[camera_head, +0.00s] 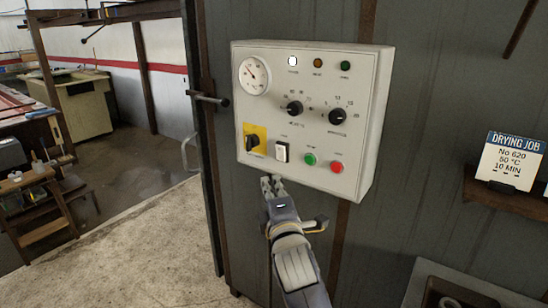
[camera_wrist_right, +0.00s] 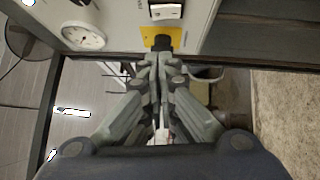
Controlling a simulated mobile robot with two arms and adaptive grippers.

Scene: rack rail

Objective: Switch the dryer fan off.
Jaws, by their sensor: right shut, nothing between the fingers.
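A pale control panel (camera_head: 300,184) hangs on the grey wall. A white rocker switch (camera_head: 282,151) sits low on it, between a black rotary switch (camera_head: 252,142) on a yellow plate and a green button (camera_head: 310,159). The rocker also shows at the top of the wrist view (camera_wrist_right: 166,10); its small label and position are too small to read surely. My right gripper (camera_head: 271,183) is shut and empty, just below the panel's lower edge in the head view. In the wrist view its fingertips (camera_wrist_right: 158,60) appear near the black rotary switch; contact cannot be told. My left gripper is out of view.
A red button (camera_head: 337,167), two black knobs (camera_head: 294,108) (camera_head: 337,116), a dial gauge (camera_head: 255,75) and indicator lamps surround the switches; the left lamp (camera_head: 292,60) is lit white. A job card (camera_head: 510,160) stands on a shelf at right. A door handle (camera_head: 208,99) projects left of the panel.

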